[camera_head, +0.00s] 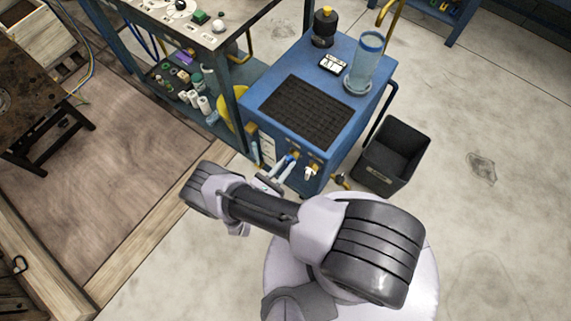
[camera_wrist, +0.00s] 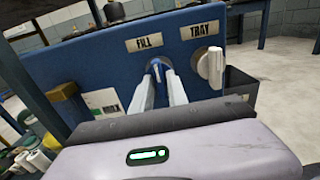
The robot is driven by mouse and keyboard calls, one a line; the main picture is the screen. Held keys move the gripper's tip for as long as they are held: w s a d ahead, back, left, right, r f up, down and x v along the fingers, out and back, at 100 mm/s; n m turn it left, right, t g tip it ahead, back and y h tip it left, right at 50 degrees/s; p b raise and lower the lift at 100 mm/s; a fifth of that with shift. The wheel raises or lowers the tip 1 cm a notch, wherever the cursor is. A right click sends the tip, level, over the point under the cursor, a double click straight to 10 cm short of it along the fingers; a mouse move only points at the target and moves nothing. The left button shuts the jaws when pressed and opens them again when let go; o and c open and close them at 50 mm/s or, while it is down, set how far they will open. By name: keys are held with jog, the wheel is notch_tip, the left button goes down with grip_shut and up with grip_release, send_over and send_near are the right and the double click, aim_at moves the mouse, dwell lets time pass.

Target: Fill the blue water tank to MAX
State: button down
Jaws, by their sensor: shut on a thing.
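A blue cabinet (camera_head: 345,60) with a dark grate on top shows its front in the wrist view (camera_wrist: 120,60). A FILL plate (camera_wrist: 150,42) and a TRAY plate (camera_wrist: 200,30) sit above two handles. My gripper (camera_head: 282,168) reaches the front, and its two pale fingers (camera_wrist: 158,85) are shut on the blue FILL handle (camera_wrist: 157,68). The white TRAY handle (camera_wrist: 211,66) is just right of the fingers, apart from them. A white and green label (camera_wrist: 101,99), apparently reading MAX, is at the left, partly hidden; I cannot make out the water level.
A clear bluish cylinder (camera_head: 366,62) and a dark pot with a yellow cap (camera_head: 325,25) stand on the cabinet. A black bin (camera_head: 395,153) stands to its right. A workbench with a loaded lower shelf (camera_head: 195,90) adjoins the left. Floor at right is clear.

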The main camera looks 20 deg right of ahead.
jog(key=c, duration=1.5)
grip_release()
jog(key=shift+o, duration=0.2)
jog(key=v, duration=1.7)
jog(key=shift+s+a, duration=0.15)
